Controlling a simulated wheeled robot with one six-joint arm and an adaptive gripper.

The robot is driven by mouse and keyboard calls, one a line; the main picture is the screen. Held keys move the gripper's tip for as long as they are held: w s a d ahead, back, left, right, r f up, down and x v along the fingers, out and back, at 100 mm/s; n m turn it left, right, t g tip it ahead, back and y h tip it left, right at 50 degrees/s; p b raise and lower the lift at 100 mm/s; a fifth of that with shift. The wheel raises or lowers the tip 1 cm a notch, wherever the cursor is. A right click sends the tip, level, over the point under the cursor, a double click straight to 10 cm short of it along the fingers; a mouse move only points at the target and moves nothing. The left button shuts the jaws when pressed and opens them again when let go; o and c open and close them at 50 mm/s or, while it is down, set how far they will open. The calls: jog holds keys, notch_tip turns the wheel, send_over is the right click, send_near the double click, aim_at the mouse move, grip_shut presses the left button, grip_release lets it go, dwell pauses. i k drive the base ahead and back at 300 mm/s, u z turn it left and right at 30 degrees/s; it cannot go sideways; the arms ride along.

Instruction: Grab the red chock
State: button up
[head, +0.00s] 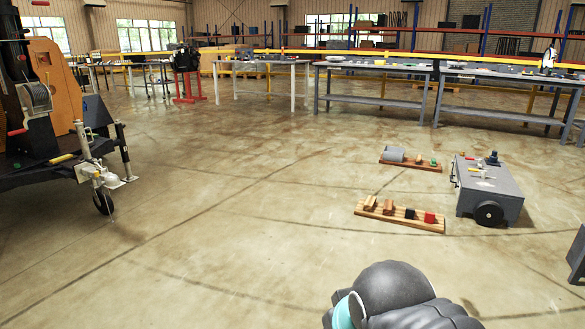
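A small red block, which looks like the red chock (430,217), sits at the right end of a low slatted wooden board (394,221) on the floor, right of centre in the head view. A black block (409,213) stands just left of it, and two brown wooden blocks (388,206) are further left on the same board. My gripper is not in view. Only a rounded dark part of my arm with a teal ring shows at the bottom, well short of the board.
A grey wheeled cart (490,194) with small items on top stands right of the board. Behind is another board (424,167) with a grey cylinder (394,155). A wheeled tower trailer (97,172) stands at left. Workbenches (375,98) line the back. The central floor is open.

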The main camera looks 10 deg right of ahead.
aim_at(429, 217)
jog(key=z, duration=0.6)
jog(key=i, duration=1.95)
jog(key=z, duration=0.65)
jog(key=i, duration=1.45)
jog(key=z, duration=0.1)
